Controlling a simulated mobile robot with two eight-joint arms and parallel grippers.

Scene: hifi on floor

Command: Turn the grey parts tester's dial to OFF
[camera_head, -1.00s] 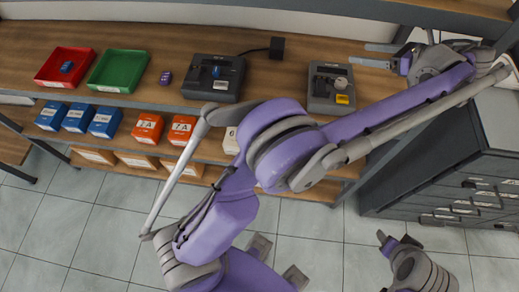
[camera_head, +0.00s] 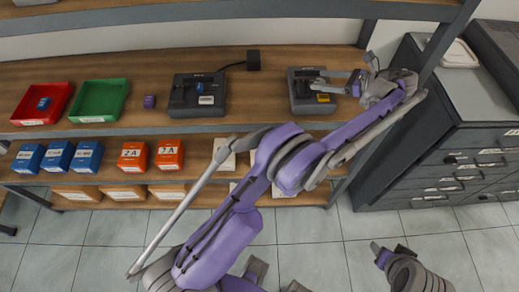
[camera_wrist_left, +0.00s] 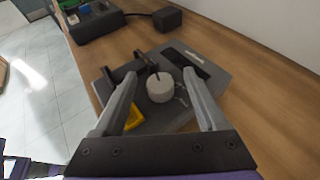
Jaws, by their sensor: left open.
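The grey parts tester (camera_head: 298,102) sits on the wooden shelf, right of the black tester, with a yellow label (camera_head: 324,98) on its front. In the left wrist view its grey body (camera_wrist_left: 205,53) carries a round pale dial (camera_wrist_left: 160,88), a dark display strip, a yellow label and dark prongs. My left gripper (camera_head: 324,82) reaches over the tester from the right. It is open, and its two fingers (camera_wrist_left: 160,78) stand on either side of the dial, with gaps visible. The dial's markings and setting are not readable.
A black tester (camera_head: 180,108) with a blue knob stands to the left, cabled to a black block (camera_head: 253,60). Red (camera_head: 55,95) and green (camera_head: 112,88) trays lie further left. Blue and orange boxes fill the shelf below. An upright post (camera_head: 366,35) stands close behind my left wrist.

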